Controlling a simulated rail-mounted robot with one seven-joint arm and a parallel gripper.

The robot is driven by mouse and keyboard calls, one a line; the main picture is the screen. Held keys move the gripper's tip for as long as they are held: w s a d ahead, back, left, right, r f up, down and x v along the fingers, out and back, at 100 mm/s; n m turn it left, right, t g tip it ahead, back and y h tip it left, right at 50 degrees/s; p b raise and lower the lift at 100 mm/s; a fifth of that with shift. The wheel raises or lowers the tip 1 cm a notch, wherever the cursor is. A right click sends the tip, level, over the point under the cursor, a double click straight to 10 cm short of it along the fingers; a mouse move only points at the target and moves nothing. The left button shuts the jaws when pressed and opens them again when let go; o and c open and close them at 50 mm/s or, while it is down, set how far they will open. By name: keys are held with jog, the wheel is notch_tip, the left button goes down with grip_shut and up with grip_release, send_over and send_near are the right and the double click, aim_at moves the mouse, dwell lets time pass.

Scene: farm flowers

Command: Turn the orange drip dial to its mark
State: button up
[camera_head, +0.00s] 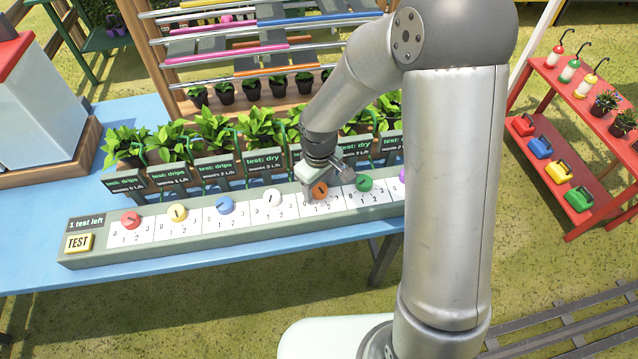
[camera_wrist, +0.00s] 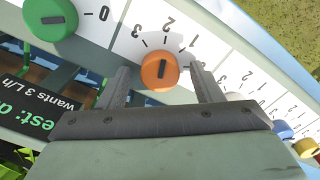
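The orange drip dial (camera_head: 319,190) sits on the long grey panel (camera_head: 100,258), right of the white dial and left of the green one. In the wrist view the orange dial (camera_wrist: 152,75) has a dark bar on top that lies nearly upright in the picture. Printed numbers, including a 2 (camera_wrist: 168,22), curve along its far side; I cannot tell which one the bar points at. My gripper (camera_wrist: 160,72) is open, with one finger on each side of the orange dial. I cannot tell whether the fingers touch it. In the head view my gripper (camera_head: 318,184) partly covers the dial.
A green dial (camera_wrist: 50,18) and the white dial (camera_head: 271,198) flank it. Blue, yellow and red dials and a yellow TEST button (camera_head: 78,242) lie further left. Dark signs (camera_head: 264,161) and potted plants (camera_head: 258,126) stand behind. One sign reads "wants 3 L/h" (camera_wrist: 58,92).

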aim_at(319, 187)
notch_tip(319, 187, up, 18)
jog(key=shift+f, duration=0.25)
dwell(0.4)
dwell(0.3)
jog(key=s+d+f+m, duration=0.1)
jog(key=s+d+m, duration=0.3)
jog(key=s, duration=0.5)
jog(key=s+d+f+m, duration=0.1)
jog(key=s+d+m, duration=0.3)
jog(key=s+d, duration=0.4)
jog(key=shift+s+m, duration=0.3)
jog(key=shift+s, duration=0.4)
jog(key=shift+d, duration=0.15)
dwell(1.5)
